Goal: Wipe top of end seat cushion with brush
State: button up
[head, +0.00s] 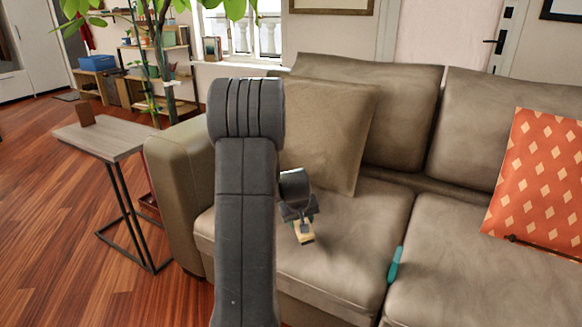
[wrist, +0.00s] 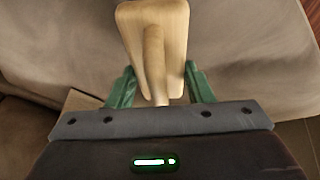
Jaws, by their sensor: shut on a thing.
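The end seat cushion (head: 345,255) is the brown-grey seat at the left end of the sofa, beside the armrest. My gripper (head: 302,222) is over this cushion and points down. It is shut on the brush (head: 304,238), which shows as a small pale wooden piece in the head view. In the wrist view, the brush (wrist: 155,25) has a pale wooden block and a handle held between the green fingers of my gripper (wrist: 160,88). The cushion (wrist: 240,60) lies beneath it. Its bristles are hidden, and I cannot tell whether the brush touches the cushion.
A beige pillow (head: 325,130) leans behind the brush. The sofa armrest (head: 180,170) and a side table (head: 100,137) are to the left. A teal object (head: 394,265) lies at the seam between cushions. An orange pillow (head: 540,180) and a thin dark object (head: 540,247) are on the right seat.

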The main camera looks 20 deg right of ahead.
jog(key=shift+r+p, duration=1.25)
jog(key=shift+r, duration=0.95)
